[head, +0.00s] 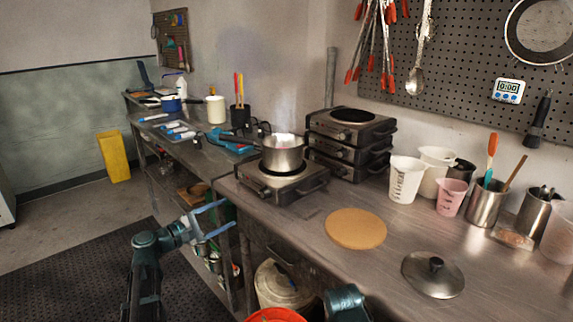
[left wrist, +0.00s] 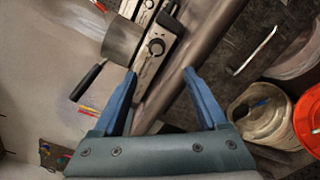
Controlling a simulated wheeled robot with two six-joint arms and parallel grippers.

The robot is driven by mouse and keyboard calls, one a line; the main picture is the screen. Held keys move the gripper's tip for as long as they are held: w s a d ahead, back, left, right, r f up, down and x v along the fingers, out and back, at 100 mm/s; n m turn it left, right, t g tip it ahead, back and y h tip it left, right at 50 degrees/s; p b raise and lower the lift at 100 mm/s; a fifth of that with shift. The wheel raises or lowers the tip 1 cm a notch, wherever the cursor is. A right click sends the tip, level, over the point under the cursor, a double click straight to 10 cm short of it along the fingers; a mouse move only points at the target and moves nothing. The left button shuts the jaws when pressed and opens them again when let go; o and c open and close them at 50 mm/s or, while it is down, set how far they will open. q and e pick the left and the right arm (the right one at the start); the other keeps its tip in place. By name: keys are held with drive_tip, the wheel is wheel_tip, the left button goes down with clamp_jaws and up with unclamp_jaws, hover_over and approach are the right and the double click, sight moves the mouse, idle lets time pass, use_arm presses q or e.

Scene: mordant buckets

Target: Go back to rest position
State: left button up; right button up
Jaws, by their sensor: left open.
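My left gripper (head: 232,212) is open and empty, with its blue fingers apart. It hangs in front of the workbench, low and to the left of the hot plate. In the left wrist view my left gripper (left wrist: 159,72) also shows open, with nothing between the fingers. A teal part of my other arm shows at the bottom of the head view, but its gripper is not visible.
A steel pot (head: 283,154) stands on a hot plate (head: 281,184) near the bench's front edge. A cork mat (head: 355,229) and a lid (head: 433,275) lie on the bench. A white bucket (head: 277,287) and a red bucket (head: 275,315) are below the front edge.

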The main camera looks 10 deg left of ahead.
use_arm(q)
drive_tip(key=s+d+f+m+g+y, duration=0.1)
drive_tip(key=s+d+f+m+g, duration=0.25)
drive_tip(key=d+f, duration=0.3)
drive_tip(key=s+d+f+m+g+y, duration=0.1)
drive_tip(key=s+d+f+m+g, duration=0.3)
drive_tip(key=d, duration=0.3)
drive_tip(key=s+d+f+m+g+y, duration=0.1)
drive_tip(key=s+f+m+g+y, duration=0.5)
drive_tip(key=s+f+m+y, duration=0.4)
drive_tip(key=s+d+f+m, duration=0.1)
drive_tip(key=s+d+m, duration=0.3)
drive_tip(key=s+d, duration=0.55)
wheel_tip(320, 180, up, 18)
drive_tip(key=w+d+p, duration=0.1)
drive_tip(key=w+p, duration=0.1)
drive_tip(key=p, duration=1.5)
drive_tip(key=shift+f+g+p, duration=0.25)
drive_tip(key=shift+g+p, duration=0.05)
drive_tip(key=shift+g, duration=0.05)
